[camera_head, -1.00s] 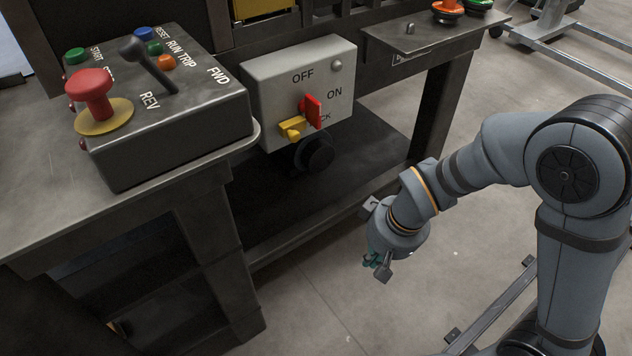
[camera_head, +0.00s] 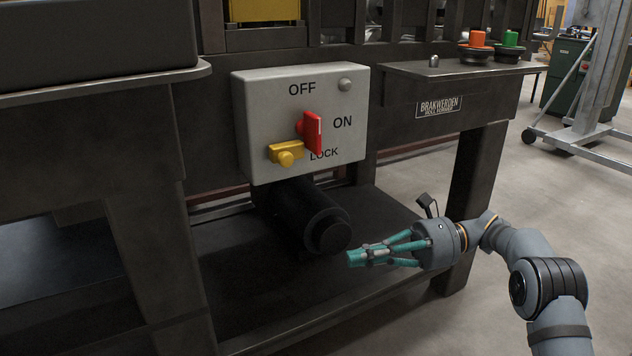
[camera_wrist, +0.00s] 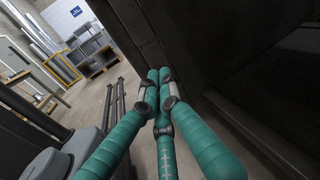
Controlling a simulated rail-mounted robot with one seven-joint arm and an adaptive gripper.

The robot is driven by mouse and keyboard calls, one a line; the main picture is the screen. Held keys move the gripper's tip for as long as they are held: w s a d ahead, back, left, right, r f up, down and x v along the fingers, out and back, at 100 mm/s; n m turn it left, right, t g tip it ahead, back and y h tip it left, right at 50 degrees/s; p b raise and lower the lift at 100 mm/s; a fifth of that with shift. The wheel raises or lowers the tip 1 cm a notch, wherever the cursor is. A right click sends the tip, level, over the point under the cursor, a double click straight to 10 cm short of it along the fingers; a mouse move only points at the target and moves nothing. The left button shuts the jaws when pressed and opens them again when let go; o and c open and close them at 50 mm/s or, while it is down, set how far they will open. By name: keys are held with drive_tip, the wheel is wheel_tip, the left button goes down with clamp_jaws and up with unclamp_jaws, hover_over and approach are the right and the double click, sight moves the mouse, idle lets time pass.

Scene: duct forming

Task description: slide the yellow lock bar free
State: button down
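The yellow lock bar (camera_head: 286,153) with its round knob sits on the lower left of the grey switch box (camera_head: 255,110). It lies just left of the red switch handle (camera_head: 312,132) and of the word LOCK. The red handle stands roughly upright between OFF and ON. My gripper (camera_head: 352,258) is below and to the right of the box, apart from it, with its teal fingers pointing left. In the wrist view its fingertips (camera_wrist: 158,75) are together with nothing visible between them. The lock bar is not in the wrist view.
A black cylindrical motor (camera_head: 322,228) sticks out below the box, just left of my fingertips. A table leg (camera_head: 472,195) stands behind my wrist. Open floor lies at the right.

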sight(290, 154)
wheel_tip(290, 154, up, 14)
drive_tip(key=s+d+m+g+y, duration=0.1)
drive_tip(key=d+m+g+y, duration=0.15)
drive_tip(key=y, duration=0.25)
drive_tip(key=x, duration=1.3)
drive_tip(key=shift+s+r, duration=0.1)
drive_tip(key=shift+r, duration=0.25)
